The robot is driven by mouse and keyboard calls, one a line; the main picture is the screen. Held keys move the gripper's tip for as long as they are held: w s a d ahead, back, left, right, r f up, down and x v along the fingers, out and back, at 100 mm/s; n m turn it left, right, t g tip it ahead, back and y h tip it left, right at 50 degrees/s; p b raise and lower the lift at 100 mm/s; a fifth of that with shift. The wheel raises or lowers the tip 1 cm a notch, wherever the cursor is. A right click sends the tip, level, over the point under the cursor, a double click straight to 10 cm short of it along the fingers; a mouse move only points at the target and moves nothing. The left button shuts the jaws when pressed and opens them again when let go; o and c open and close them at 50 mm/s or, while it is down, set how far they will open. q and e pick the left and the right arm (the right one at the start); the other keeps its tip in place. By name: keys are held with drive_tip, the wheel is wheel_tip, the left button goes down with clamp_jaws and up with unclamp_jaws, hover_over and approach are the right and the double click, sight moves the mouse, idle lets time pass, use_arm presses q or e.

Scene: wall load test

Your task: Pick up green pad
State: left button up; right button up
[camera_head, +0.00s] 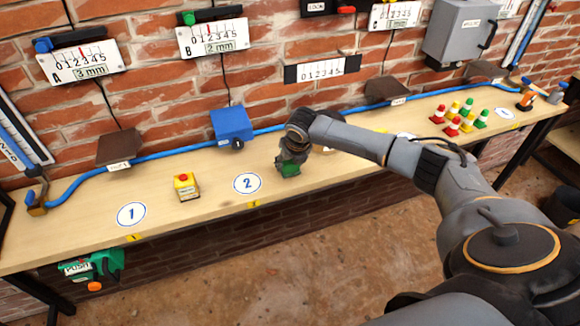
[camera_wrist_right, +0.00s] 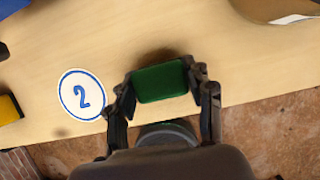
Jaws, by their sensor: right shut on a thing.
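The green pad (camera_head: 289,169) is a small dark green block at the wooden bench, just right of the round marker 2 (camera_head: 247,183). My right gripper (camera_head: 291,158) points down over it and is shut on it. In the right wrist view the green pad (camera_wrist_right: 160,82) sits between the two fingertips of the right gripper (camera_wrist_right: 163,88), with a finger against each end. A shadow lies beside the pad on the bench; I cannot tell whether the pad touches the wood. My left gripper is in neither view.
The wooden bench (camera_head: 60,236) runs along a brick wall. A yellow block with a red top (camera_head: 186,186) stands between marker 1 (camera_head: 131,214) and marker 2. A blue box (camera_head: 232,126) is behind. Several small coloured cones (camera_head: 453,128) stand right. A green device (camera_head: 92,267) hangs below the bench.

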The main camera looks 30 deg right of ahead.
drive_tip(key=shift+w+r+b, duration=0.1)
drive_tip(key=shift+r+b, duration=0.3)
drive_tip(key=shift+r, duration=0.25)
drive_tip(key=s+a+r+b, duration=0.3)
drive_tip(key=s+a+r, duration=0.5)
drive_tip(key=s+r, duration=0.3)
drive_tip(key=shift+s+a+r, duration=0.15)
drive_tip(key=shift+s+r, duration=0.05)
drive_tip(key=shift+r, duration=0.15)
drive_tip(key=o, duration=0.7)
drive_tip(key=shift+c, duration=0.2)
drive_tip(key=shift+a, duration=0.1)
drive_tip(key=c, duration=0.5)
